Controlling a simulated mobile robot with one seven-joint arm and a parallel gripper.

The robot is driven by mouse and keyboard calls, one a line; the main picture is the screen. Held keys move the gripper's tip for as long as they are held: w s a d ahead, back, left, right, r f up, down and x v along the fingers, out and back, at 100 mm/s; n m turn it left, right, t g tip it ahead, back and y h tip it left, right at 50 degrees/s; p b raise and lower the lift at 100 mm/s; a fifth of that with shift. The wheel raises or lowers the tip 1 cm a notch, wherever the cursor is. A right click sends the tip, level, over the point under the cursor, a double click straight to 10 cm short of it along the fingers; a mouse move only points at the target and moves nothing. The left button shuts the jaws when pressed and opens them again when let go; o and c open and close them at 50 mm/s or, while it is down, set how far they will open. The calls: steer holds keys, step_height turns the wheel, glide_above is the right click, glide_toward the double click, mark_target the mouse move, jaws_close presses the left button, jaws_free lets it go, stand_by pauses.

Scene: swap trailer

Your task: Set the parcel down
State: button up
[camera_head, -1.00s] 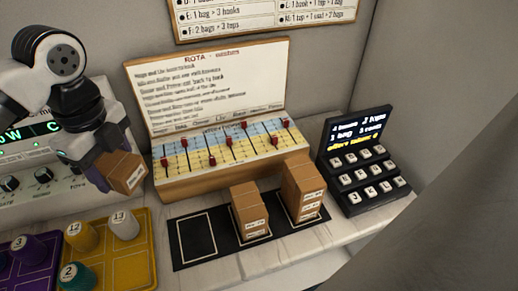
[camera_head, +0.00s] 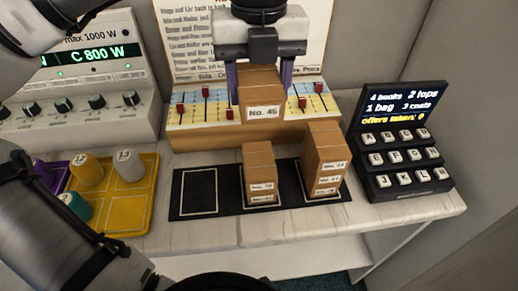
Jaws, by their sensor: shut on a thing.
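My gripper (camera_head: 260,82) is shut on a brown parcel (camera_head: 262,98) labelled "No. 45", with a purple finger at each side of it. The parcel is held up in front of the slider board, above and behind the middle stack as seen here. The black mat (camera_head: 227,203) on the counter has three white-outlined spaces. The left space is empty. The middle space bears a stack of parcels (camera_head: 259,172), and the right space bears a taller stack (camera_head: 324,158). I see no contact between the held parcel and either stack.
The slider board (camera_head: 190,133) stands behind the mat. A dark keypad (camera_head: 402,150) with a lit screen stands at the right. A yellow tray (camera_head: 127,213) with numbered pegs is at the left, in front of a panel with knobs (camera_head: 100,85). The counter's front strip (camera_head: 340,222) is bare.

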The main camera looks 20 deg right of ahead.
mark_target(259, 160)
step_height(259, 160, down, 14)
steer(key=shift+r, duration=0.15)
steer(key=shift+f, duration=0.2)
steer(key=o, duration=1)
steer(key=shift+r, duration=0.1)
steer(key=shift+o, duration=0.2)
steer(key=shift+r, duration=0.1)
step_height(259, 160, up, 12)
steer(key=shift+r, duration=0.1)
